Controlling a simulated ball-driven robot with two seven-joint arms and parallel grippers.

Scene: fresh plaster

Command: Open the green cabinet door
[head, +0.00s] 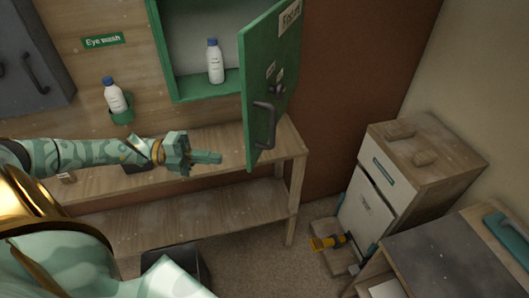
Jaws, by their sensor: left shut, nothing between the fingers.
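The green cabinet (177,86) hangs on the wood-panelled wall. Its green door (257,88) stands swung wide open to the right, with a dark handle (264,124) on its face. A white bottle with a blue cap (215,64) stands inside the cabinet. My left gripper (217,157) is shut and empty, below the cabinet and left of the door's lower edge, in front of the wooden bench. It appears apart from the door and handle. My right gripper is not in view.
A wooden bench (283,142) with a lower shelf runs below the cabinet. A second bottle (114,97) sits in a green wall holder under the "Eye wash" sign (103,40). A grey cabinet (33,60) hangs at left. A drawer unit (386,189) stands right.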

